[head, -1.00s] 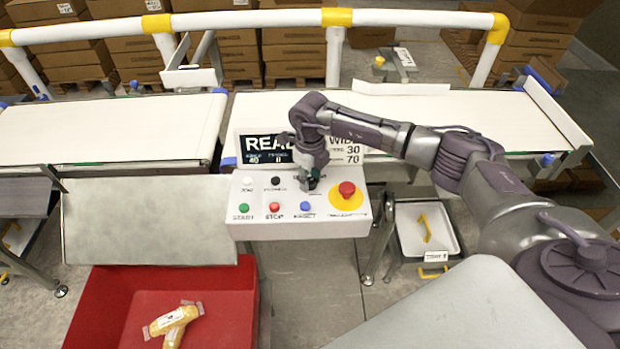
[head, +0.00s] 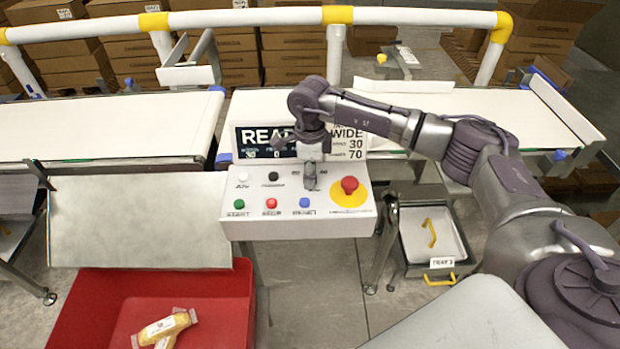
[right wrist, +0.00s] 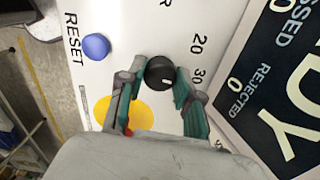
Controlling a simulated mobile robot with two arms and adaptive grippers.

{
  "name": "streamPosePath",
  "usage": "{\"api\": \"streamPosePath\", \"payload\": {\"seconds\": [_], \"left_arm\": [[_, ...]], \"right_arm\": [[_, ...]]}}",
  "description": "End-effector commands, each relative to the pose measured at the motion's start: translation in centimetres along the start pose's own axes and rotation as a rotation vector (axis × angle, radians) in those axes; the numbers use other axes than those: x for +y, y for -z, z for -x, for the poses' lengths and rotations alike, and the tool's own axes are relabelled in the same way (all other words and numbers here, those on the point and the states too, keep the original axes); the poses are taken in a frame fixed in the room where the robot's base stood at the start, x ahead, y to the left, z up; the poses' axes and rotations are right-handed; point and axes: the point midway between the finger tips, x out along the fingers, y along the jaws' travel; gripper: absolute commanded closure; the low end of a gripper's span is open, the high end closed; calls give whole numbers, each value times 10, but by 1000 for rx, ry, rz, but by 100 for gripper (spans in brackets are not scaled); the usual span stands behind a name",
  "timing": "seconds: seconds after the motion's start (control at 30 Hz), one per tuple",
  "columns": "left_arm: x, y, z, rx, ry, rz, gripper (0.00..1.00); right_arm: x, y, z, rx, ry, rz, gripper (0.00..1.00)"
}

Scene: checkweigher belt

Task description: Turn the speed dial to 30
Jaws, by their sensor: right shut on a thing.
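The speed dial (right wrist: 160,73) is a small black knob with a white mark, on the white control panel (head: 245,228). In the right wrist view the numbers 20 and 30 stand beside it, and the mark faces the side with 30. My right gripper (right wrist: 158,79) is shut on the dial, one teal-padded finger on each side. In the head view the right gripper (head: 310,184) points down at the panel and hides the dial. The display (head: 262,139) behind it shows READY, partly covered, with a small 30 at lower left. My left gripper is not in view.
On the panel, the red emergency button (head: 349,185) on yellow stands right of the gripper, and the blue RESET button (head: 305,203) just in front. Red STOP (head: 271,203) and green START (head: 239,204) buttons are farther left. A red bin (head: 80,310) holds yellow packs.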

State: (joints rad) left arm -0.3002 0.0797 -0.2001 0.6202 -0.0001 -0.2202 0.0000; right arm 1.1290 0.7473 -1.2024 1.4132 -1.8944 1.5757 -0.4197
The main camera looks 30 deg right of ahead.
Motion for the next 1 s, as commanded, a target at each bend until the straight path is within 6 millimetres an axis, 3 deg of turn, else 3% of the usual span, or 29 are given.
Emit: {"api": "streamPosePath", "payload": {"seconds": [0.73, 0.77, 0.9, 1.0], "left_arm": [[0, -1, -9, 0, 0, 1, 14], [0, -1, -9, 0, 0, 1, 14], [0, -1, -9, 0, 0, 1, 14], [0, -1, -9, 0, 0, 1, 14]], "right_arm": [[-1, 0, 1, -1, 2, 96, 100], [-1, 0, 1, -1, 2, 96, 62], [-1, 0, 1, -1, 2, 95, 40], [0, 0, 1, -1, 1, 95, 40]]}}
